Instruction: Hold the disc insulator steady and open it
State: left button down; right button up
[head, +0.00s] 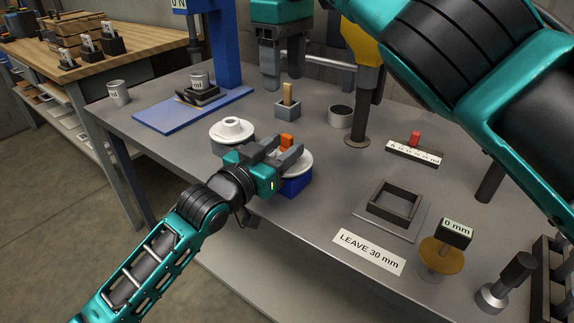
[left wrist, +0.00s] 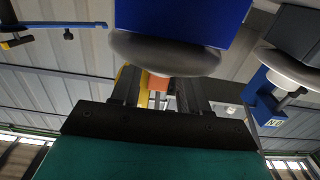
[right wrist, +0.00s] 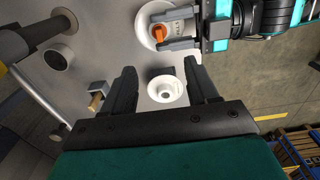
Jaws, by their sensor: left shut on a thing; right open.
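The disc insulator (head: 301,163) is a white disc with an orange piece (head: 286,142) on top, on a blue block (head: 295,186) near the table's front edge. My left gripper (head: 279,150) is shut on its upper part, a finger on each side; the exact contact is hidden. The orange piece shows between the fingers in the left wrist view (left wrist: 158,82). A second white disc (head: 231,130) with a raised ring stands left of it. My right gripper (head: 268,70) is open and empty, higher up, with this second disc between its fingers in the right wrist view (right wrist: 167,89).
A small box with a wooden piece (head: 288,108) and a grey cup (head: 340,116) stand behind. A blue stand (head: 222,60) rises at the back left. A square frame (head: 394,203), a "LEAVE 30 mm" label (head: 368,251) and a gauge (head: 442,256) lie to the right.

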aim_at(287, 135)
jog(key=shift+d+r, duration=0.1)
jog(key=c, duration=0.3)
jog(key=f, duration=1.2)
jog(key=shift+s+d, duration=0.15)
jog(key=shift+s, duration=0.05)
grip_shut()
jog(key=shift+r, duration=0.3)
dwell(0.8)
jog(key=shift+r, duration=0.9)
